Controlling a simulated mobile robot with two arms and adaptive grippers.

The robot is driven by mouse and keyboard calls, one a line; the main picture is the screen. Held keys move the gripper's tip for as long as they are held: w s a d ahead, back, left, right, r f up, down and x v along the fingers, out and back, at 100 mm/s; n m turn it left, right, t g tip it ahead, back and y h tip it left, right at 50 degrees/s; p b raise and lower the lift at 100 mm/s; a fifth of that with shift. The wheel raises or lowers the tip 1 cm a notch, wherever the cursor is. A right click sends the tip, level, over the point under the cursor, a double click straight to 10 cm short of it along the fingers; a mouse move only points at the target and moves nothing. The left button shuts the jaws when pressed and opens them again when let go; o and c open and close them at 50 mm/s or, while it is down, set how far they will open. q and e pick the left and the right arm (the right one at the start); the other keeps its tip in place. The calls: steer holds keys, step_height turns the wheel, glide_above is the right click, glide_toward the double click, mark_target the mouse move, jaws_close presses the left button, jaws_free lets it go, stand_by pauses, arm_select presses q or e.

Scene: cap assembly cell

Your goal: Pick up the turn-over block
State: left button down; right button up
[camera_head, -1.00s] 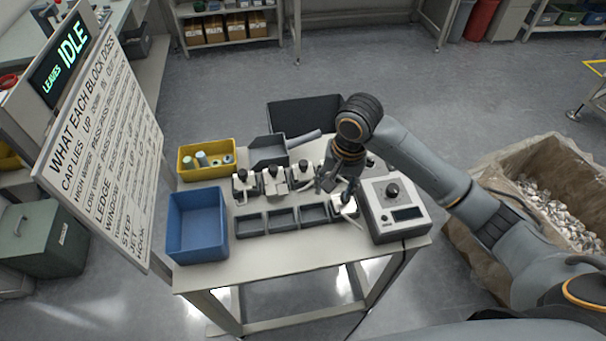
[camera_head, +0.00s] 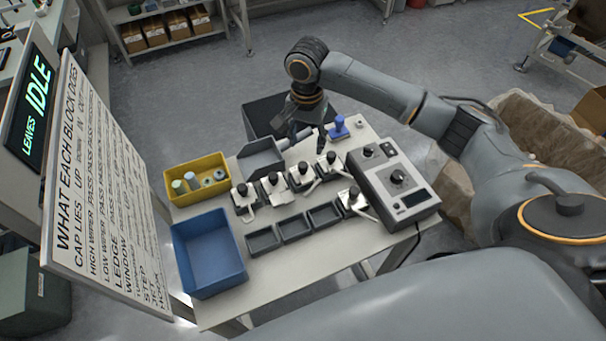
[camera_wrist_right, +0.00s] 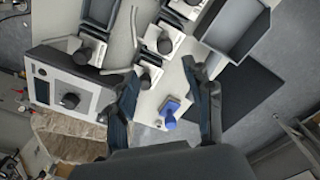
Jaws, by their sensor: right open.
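Several pale blocks with black knobs stand on the table; which one is the turn-over block I cannot tell. In the head view, a row holds a left block (camera_head: 243,199), a second (camera_head: 273,187), a third (camera_head: 301,177) and a right one (camera_head: 328,165). One more block (camera_head: 352,201) sits at the right end of the dark tray row. My right gripper (camera_head: 309,146) is open and empty above the table's back, behind the row. In the right wrist view its spread fingers (camera_wrist_right: 160,68) show, with a pale block (camera_wrist_right: 149,74) appearing between them. My left gripper is out of view.
A blue knobbed piece (camera_head: 339,128) stands near the back edge. A grey scoop-like tray (camera_head: 261,160), yellow bin (camera_head: 197,185) and blue bin (camera_head: 210,253) lie left. A control box (camera_head: 393,188) stands right. Empty dark trays (camera_head: 293,229) line the front.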

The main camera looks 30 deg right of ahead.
mark_target(303, 164)
steer(key=f, duration=0.2)
steer(key=shift+w+a+f, duration=0.15)
steer(key=shift+a+f, duration=0.1)
steer(key=shift+f, duration=0.05)
step_height(303, 164, down, 2)
steer(key=shift+w+a+p, duration=0.1)
steer(key=shift+p, duration=0.35)
step_height(303, 164, down, 4)
steer(key=shift+r+p, duration=0.25)
steer(key=shift+p, duration=0.1)
steer(key=shift+w+f, duration=0.1)
steer(key=shift+f, duration=0.1)
steer(key=c, duration=0.6)
jaws_close()
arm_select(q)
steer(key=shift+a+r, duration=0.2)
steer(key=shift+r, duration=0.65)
